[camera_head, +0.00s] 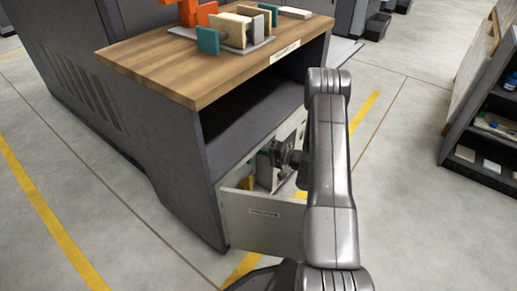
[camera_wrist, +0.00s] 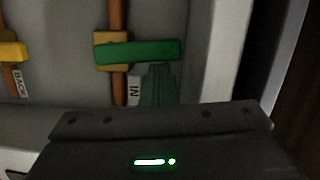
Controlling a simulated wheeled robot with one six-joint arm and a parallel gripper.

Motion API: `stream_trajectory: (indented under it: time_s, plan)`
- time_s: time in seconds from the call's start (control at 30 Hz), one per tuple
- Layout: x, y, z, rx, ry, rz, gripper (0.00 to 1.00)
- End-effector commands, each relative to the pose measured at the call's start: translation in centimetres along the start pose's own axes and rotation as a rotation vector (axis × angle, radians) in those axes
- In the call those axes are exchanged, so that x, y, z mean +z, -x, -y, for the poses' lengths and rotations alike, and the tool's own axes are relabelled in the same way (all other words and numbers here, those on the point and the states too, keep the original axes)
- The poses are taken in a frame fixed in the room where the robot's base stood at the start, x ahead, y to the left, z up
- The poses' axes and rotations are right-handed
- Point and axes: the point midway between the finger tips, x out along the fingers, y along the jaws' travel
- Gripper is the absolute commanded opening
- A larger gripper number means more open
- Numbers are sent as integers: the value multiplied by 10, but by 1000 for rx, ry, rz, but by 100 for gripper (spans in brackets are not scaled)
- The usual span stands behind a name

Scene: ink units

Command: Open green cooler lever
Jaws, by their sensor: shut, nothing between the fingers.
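The green lever (camera_wrist: 138,51) lies horizontally across a vertical copper-brown pipe (camera_wrist: 117,15) in the wrist view, fixed on a small orange-brown valve body. A label reading "IN" (camera_wrist: 134,92) is beside the pipe, below the lever. My gripper (camera_wrist: 160,75) is shut and empty; its dark, green-tinted tip appears just below the lever's right part. I cannot tell if it touches the lever. In the head view my gripper (camera_head: 279,155) reaches into the open lower compartment of the cabinet, and the lever is mostly hidden there.
A yellow lever (camera_wrist: 12,52) is on another pipe to the left. The cabinet's open door panel (camera_head: 262,222) stands in front of the compartment. The wooden top (camera_head: 150,65) holds blocks. A pale compartment edge (camera_wrist: 228,50) rises at the right. A shelf unit (camera_head: 485,130) stands far right.

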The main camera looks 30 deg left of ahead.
Motion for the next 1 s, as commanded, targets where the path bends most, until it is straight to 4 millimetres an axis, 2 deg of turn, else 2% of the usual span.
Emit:
stream_trajectory:
  time_s: [0.43,0.63,1.0]
  plan:
    - [22,-6,7,0,-3,1,0]
    - [32,-9,8,70,283,3,0]
    - [52,-13,1,137,544,3,0]
